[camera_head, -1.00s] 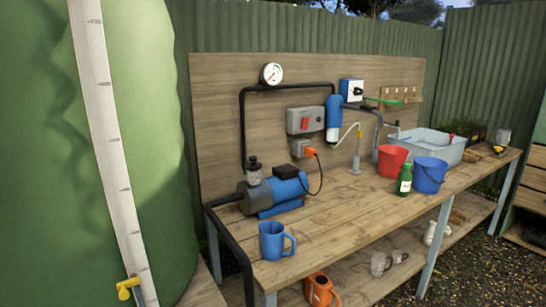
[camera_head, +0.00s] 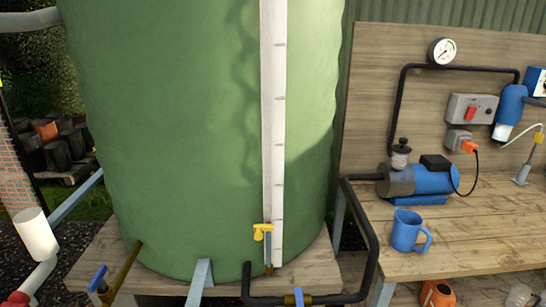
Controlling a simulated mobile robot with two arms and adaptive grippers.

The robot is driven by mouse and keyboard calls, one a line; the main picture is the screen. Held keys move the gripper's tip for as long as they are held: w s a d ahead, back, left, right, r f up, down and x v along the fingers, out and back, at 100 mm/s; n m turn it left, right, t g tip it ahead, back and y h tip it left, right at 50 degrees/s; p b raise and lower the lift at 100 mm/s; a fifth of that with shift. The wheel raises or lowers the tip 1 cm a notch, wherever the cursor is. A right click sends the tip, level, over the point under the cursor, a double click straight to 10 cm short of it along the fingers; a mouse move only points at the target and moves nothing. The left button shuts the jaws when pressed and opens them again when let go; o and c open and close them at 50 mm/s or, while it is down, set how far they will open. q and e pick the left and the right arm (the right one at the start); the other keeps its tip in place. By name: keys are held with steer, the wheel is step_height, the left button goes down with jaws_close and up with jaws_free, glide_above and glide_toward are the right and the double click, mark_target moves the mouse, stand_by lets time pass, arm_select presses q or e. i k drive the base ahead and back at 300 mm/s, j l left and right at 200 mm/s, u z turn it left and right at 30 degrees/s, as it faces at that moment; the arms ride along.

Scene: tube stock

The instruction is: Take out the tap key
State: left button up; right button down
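I cannot make out a tap key in the current head view. A yellow tap handle (camera_head: 262,231) sits low on the tank beside the white gauge strip (camera_head: 273,130). A brass tap with a blue lever (camera_head: 98,278) sticks out at the tank's lower left. Another blue lever (camera_head: 298,297) sits on the black pipe at the bottom. Neither of my grippers is in view.
The large green tank (camera_head: 180,130) stands on a wooden platform (camera_head: 315,270). At right, a workbench (camera_head: 480,225) carries a blue pump (camera_head: 435,180) and blue mug (camera_head: 408,232). A black pipe (camera_head: 370,235) runs between tank and bench. An orange can (camera_head: 437,294) sits below.

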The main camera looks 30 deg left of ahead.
mark_target(97, 282)
steer(key=u, duration=2.25)
steer(key=i+j, duration=0.15)
steer(key=j, duration=0.2)
steer(key=i+j, duration=0.15)
steer(key=j, duration=0.2)
steer(key=i+j+z, duration=0.1)
steer(key=j, duration=0.25)
